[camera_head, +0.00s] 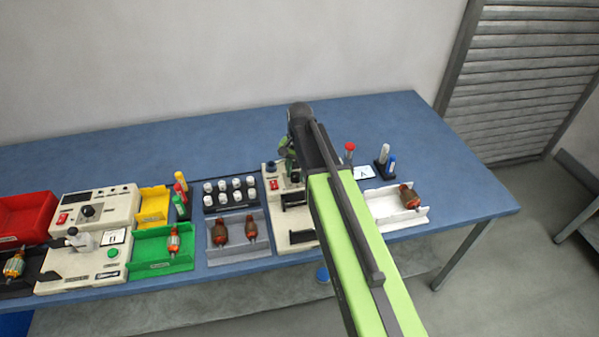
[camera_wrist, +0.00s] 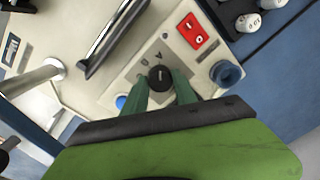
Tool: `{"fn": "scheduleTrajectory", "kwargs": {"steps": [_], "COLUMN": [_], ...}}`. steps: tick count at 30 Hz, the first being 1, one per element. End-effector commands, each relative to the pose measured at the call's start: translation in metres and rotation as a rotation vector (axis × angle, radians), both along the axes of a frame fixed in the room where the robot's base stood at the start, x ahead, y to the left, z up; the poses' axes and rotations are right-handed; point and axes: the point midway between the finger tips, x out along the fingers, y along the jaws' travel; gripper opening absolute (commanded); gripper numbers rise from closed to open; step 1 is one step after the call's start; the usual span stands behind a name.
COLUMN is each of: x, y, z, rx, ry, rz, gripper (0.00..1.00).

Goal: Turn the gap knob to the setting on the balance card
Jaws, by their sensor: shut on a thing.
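The gap knob (camera_wrist: 160,76) is a small round black knob with a light mark, on a beige machine panel (camera_wrist: 125,72) in the wrist view. Letters are printed on the panel beside it, too small to read surely. My gripper (camera_wrist: 161,84) is at the knob, its two green fingers on either side and shut on it. In the head view my gripper (camera_head: 287,147) reaches down at the machine (camera_head: 303,239), and my arm hides the knob. A white card (camera_head: 364,172) marked "A" lies on the table right of my arm; I cannot tell if it is the balance card.
A red switch (camera_wrist: 194,31), a blue button (camera_wrist: 121,101) and a dark blue round part (camera_wrist: 226,73) sit close around the knob. A black rack (camera_head: 230,195) of white pieces stands left of the machine. A white tray (camera_head: 412,220) is on the right.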

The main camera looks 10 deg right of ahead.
Motion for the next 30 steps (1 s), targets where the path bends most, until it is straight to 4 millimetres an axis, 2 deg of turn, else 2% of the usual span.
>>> {"fn": "scheduleTrajectory", "kwargs": {"steps": [17, 18, 21, 23, 30], "x": [0.0022, 0.0022, 0.0017, 0.0014, 0.0007], "y": [-0.0020, -0.0021, -0.0019, -0.0019, -0.0015], "z": [-0.0003, -0.0003, -0.0002, -0.0002, 0.0000], "rx": [-0.003, -0.003, -0.003, -0.003, -0.002], "ry": [-0.007, -0.007, -0.005, -0.004, -0.003], "rz": [-0.031, -0.031, -0.031, -0.030, -0.030], "gripper": [0.00, 0.37, 0.50, 0.55, 0.55]}}
